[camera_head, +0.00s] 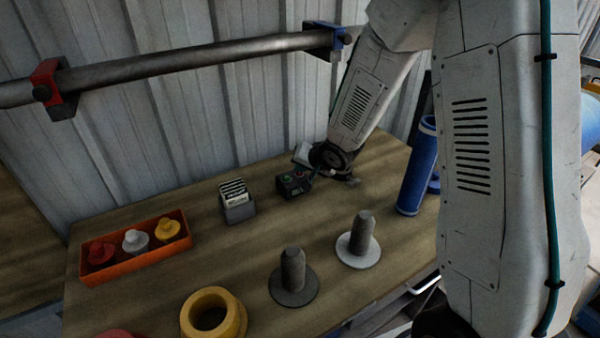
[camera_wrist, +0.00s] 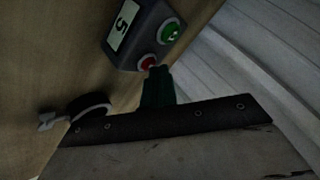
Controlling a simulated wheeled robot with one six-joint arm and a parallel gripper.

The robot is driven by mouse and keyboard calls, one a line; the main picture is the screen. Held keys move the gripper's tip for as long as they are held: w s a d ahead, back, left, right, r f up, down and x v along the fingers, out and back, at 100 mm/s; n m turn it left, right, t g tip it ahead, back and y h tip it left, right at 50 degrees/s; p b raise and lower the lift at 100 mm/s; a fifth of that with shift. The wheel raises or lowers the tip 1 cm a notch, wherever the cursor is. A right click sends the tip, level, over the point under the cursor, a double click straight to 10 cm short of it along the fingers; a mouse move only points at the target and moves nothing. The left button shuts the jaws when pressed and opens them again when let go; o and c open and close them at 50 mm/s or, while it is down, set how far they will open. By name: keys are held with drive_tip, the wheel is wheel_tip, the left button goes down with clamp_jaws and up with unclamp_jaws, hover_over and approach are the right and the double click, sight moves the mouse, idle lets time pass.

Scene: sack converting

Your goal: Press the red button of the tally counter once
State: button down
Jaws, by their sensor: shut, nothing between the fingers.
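The tally counter (camera_head: 294,184) is a small dark box on the wooden table, with a green button and a red one on top. In the wrist view the tally counter (camera_wrist: 128,33) shows a "5" on its display, a green button (camera_wrist: 170,32) and the red button (camera_wrist: 148,63). My gripper (camera_wrist: 159,72) is shut and empty, its dark green tips right at the edge of the red button. I cannot tell whether they touch it. In the head view my gripper (camera_head: 311,174) is partly hidden beside the counter.
A grey card holder (camera_head: 239,211) stands left of the counter, and an orange tray (camera_head: 135,268) with knobbed pieces farther left. Two grey spindles, a yellow ring (camera_head: 213,316) and a blue roll (camera_head: 418,168) stand around. A dark round object (camera_wrist: 88,110) lies near my gripper.

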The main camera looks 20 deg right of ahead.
drive_tip(key=shift+f, duration=0.25)
drive_tip(key=shift+r, duration=0.1)
idle(0.3)
drive_tip(key=shift+r, duration=0.75)
drive_tip(key=shift+r, duration=0.1)
wheel_tip(320, 180, up, 5)
drive_tip(key=shift+f, duration=0.1)
idle(0.8)
